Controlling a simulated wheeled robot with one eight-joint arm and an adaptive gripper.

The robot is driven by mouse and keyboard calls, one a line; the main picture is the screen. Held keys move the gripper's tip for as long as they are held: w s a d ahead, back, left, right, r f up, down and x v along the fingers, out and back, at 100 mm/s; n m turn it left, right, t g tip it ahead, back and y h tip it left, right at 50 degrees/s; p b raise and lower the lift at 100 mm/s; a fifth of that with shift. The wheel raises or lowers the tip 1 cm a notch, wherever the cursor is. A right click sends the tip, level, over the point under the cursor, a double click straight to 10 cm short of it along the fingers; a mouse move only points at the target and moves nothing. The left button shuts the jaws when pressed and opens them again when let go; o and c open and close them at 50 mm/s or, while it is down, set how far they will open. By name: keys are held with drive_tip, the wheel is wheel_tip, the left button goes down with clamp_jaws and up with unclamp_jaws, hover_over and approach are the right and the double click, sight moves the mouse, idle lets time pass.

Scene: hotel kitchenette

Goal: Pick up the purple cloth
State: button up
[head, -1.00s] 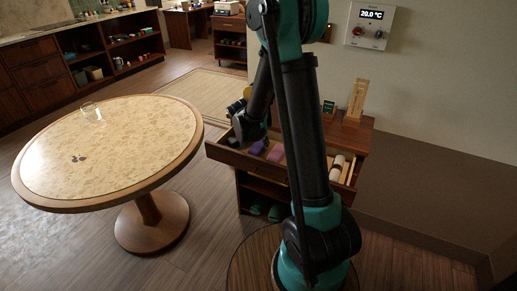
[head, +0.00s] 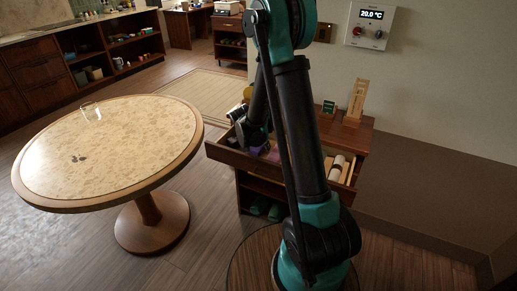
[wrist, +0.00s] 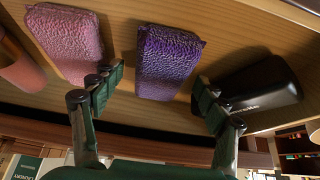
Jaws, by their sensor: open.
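The purple cloth (wrist: 167,62) is a folded, textured bundle lying in the open wooden drawer (wrist: 130,105). In the head view the cloth (head: 259,150) shows only in part, beneath my wrist. My gripper (wrist: 157,78) is open, with one finger toward each side of the cloth in the wrist view. The gap between the fingers is empty, and I cannot tell whether either fingertip touches the cloth. In the head view my gripper is largely hidden by my arm.
A pink cloth (wrist: 68,42) lies beside the purple one, close to one finger. A black object (wrist: 265,92) lies on the other side, close to the other finger. A wooden stand (head: 356,100) is on the cabinet top. A round table (head: 110,150) stands left.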

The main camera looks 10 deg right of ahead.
sight(258, 146)
drive_tip(key=shift+f, duration=0.1)
drive_tip(key=shift+c, duration=0.6)
drive_tip(key=c, duration=1.2)
wheel_tip(258, 146, up, 21)
drive_tip(key=shift+f, duration=0.2)
